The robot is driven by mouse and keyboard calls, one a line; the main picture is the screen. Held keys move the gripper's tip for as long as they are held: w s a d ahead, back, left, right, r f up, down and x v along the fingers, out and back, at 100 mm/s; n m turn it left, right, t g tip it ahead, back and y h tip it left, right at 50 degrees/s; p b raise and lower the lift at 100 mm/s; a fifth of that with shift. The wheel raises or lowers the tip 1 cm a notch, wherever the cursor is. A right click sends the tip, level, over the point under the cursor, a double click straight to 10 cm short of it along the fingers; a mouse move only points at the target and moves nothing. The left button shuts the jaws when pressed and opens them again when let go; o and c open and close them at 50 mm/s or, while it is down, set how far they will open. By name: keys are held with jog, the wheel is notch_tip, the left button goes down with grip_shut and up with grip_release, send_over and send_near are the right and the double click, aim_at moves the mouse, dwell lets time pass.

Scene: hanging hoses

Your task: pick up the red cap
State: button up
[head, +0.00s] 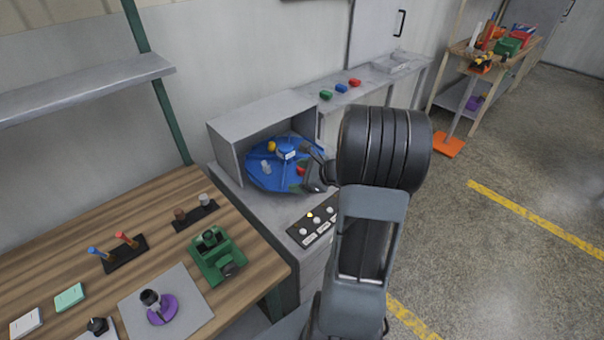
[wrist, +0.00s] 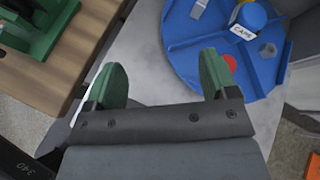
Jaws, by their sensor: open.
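The red cap (wrist: 230,62) lies on the blue round tray (wrist: 190,42), which is split by raised ribs and has a hub labelled "CAPS". In the wrist view the cap is just right of the right fingertip, outside the gap between the fingers and partly hidden by that finger. My gripper (wrist: 162,68) is open and empty, its green-padded fingers over the grey surface and the tray's edge. In the head view the red cap (head: 300,170) shows small beside my gripper, on the right part of the blue tray (head: 262,181).
A grey open-fronted housing (head: 222,148) encloses the back of the tray. A black button panel (head: 314,226) sits in front. A wooden bench (head: 60,240) with a green fixture (head: 214,258) stands left. Green, blue and red pieces (head: 355,82) lie on the back shelf.

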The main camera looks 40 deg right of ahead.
jog(key=d+f+m+t+h, duration=0.3)
jog(key=d+f+m+h, duration=0.15)
jog(key=d+m, duration=0.45)
jog(key=shift+n+y, duration=0.25)
jog(key=shift+n, duration=0.25)
jog(key=w+f, duration=0.1)
jog(key=w, duration=0.1)
jog(key=w+f, duration=0.1)
jog(key=w+d+f, duration=0.1)
jog(key=w, duration=0.1)
jog(key=shift+w+f, duration=0.3)
jog(key=shift+w, duration=0.05)
jog(key=shift+p+x, duration=0.95)
jog(key=shift+x, duration=2.2)
jog(key=shift+c, duration=0.4)
jog(key=c, duration=0.9)
